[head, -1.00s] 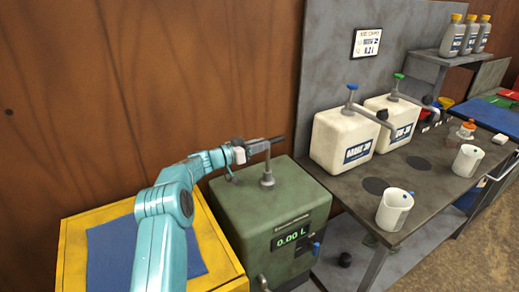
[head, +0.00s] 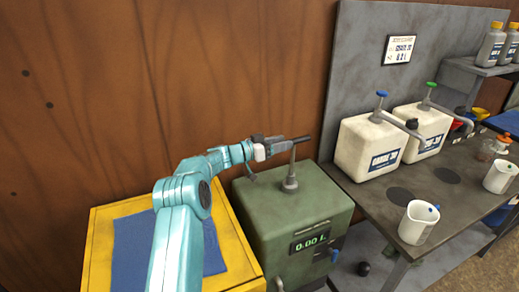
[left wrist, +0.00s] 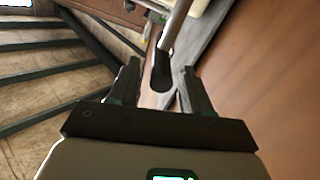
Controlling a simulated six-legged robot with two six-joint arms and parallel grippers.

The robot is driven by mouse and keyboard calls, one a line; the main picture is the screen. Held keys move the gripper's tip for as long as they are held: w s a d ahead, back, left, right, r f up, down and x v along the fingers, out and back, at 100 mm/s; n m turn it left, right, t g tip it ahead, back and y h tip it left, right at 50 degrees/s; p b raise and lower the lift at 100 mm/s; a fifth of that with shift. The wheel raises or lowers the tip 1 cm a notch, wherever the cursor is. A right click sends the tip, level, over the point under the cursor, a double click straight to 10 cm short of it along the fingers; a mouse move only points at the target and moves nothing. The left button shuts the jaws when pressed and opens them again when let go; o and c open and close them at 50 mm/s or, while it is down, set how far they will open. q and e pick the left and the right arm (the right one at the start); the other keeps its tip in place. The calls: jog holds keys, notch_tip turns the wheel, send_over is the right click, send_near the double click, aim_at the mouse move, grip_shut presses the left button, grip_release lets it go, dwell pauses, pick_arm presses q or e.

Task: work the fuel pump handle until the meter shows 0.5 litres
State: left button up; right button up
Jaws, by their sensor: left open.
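The green fuel pump box (head: 290,213) stands at the middle of the head view, with a grey post on top. Its meter (head: 311,243) reads 0.00 L. A handle with a dark grip (head: 300,139) runs across the top of the post. My left gripper (head: 279,145) is at the left end of the handle, at about its height. In the left wrist view my left gripper (left wrist: 160,88) is open, and the end of the dark grip (left wrist: 161,72) shows between its two fingers. I cannot tell whether either finger touches it. My right gripper is in neither view.
A yellow stand (head: 101,235) with a blue mat (head: 134,245) is left of the pump. A grey bench (head: 375,193) on the right carries two white pump containers (head: 369,146) and white jugs (head: 418,222). A wooden wall (head: 200,80) stands behind.

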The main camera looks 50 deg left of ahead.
pick_arm(q)
jog(key=b+v, duration=0.3)
jog(key=v, duration=1.1)
jog(key=shift+s, duration=0.2)
jog(key=shift+r, duration=0.1)
jog(key=w+d+m+p, duration=0.1)
jog(key=w, duration=0.3)
jog(key=w+d+m+p, duration=0.1)
jog(key=w+m, duration=0.1)
jog(key=w, duration=0.3)
jog(key=w+d+m+p, duration=0.1)
jog(key=w+d, duration=0.1)
jog(key=w, duration=0.2)
jog(key=shift+w+f+p, duration=0.3)
jog(key=shift+w, duration=0.05)
